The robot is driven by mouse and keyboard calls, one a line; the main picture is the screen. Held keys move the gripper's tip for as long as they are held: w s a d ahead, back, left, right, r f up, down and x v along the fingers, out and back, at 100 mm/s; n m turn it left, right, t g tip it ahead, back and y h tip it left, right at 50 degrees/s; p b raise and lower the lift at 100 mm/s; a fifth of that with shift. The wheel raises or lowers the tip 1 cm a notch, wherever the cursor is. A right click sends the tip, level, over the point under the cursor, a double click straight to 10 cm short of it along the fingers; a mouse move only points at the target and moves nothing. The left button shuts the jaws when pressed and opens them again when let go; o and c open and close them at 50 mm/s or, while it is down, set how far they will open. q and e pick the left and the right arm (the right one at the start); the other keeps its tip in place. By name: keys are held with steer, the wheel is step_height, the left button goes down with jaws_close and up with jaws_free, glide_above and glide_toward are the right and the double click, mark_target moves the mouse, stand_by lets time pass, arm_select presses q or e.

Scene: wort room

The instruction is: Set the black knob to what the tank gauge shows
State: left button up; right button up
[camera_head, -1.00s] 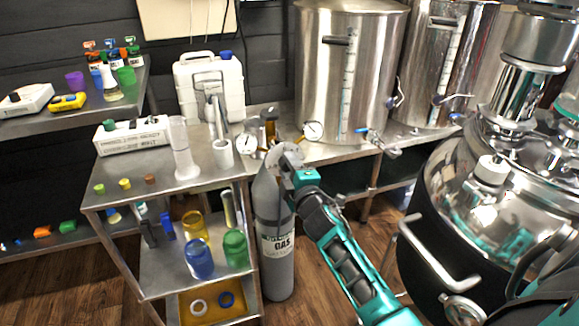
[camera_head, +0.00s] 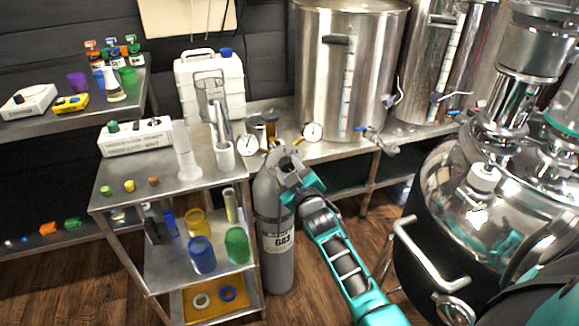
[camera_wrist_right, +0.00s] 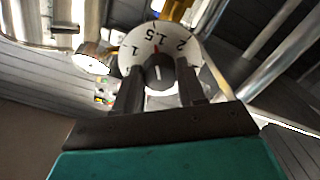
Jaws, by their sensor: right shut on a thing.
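The black knob (camera_wrist_right: 158,72) sits in the middle of a white dial (camera_wrist_right: 182,58) in the right wrist view. The dial shows 1, 1.5 and 2. A thin red mark above the knob points near 1.5; a white line is on the knob's face. My right gripper (camera_wrist_right: 159,88) is shut on the knob, one finger at each side. In the head view my right gripper (camera_head: 287,165) is at the top of the grey gas cylinder (camera_head: 278,235) and hides the knob. Two white gauges (camera_head: 313,132) (camera_head: 247,143) stand beside it; their readings are too small to tell. My left gripper is out of view.
A steel cart (camera_head: 130,207) with coloured cups stands left of the cylinder. Steel kettles (camera_head: 318,75) stand on the bench behind. A large dark-jacketed tank (camera_head: 412,272) with a round fitting (camera_head: 458,308) is at the right, close to my right arm.

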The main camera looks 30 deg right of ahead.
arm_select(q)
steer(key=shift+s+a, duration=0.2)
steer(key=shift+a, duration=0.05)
arm_select(e)
steer(key=shift+m, duration=0.4)
steer(key=o, duration=1.1)
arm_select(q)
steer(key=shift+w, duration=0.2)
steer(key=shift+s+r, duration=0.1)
arm_select(e)
steer(key=shift+s, duration=0.1)
